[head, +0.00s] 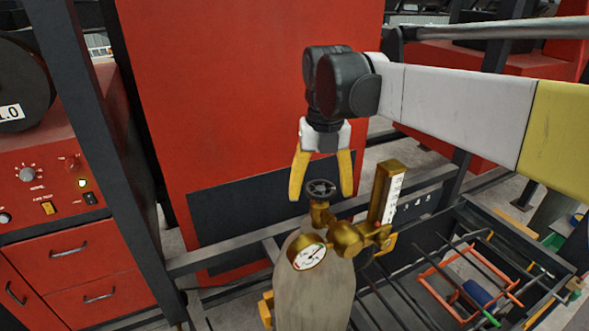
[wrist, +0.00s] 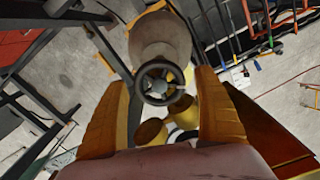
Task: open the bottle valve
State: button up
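The gas bottle (head: 315,290) stands upright at the bottom middle of the head view, with a brass valve body (head: 321,213) on top. Its round dark handwheel (head: 320,188) sits on top of the valve. My gripper (head: 321,192) points down over it with yellow fingers spread, one on each side of the handwheel. In the wrist view the handwheel (wrist: 160,83) lies between the open fingertips (wrist: 163,82), with gaps visible on both sides. The bottle (wrist: 158,40) shows beyond it. A brass regulator with a round gauge (head: 309,257) is attached beside the valve.
A brass flowmeter tube (head: 385,193) rises close to the right of my gripper. A red panel (head: 245,90) stands behind. A red machine with knobs (head: 45,180) is at left. A dark rack with rods and tools (head: 465,275) is at lower right.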

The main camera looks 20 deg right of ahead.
aim_at(321, 189)
jog(key=shift+r, duration=0.15)
notch_tip(321, 189, up, 12)
dwell(0.6)
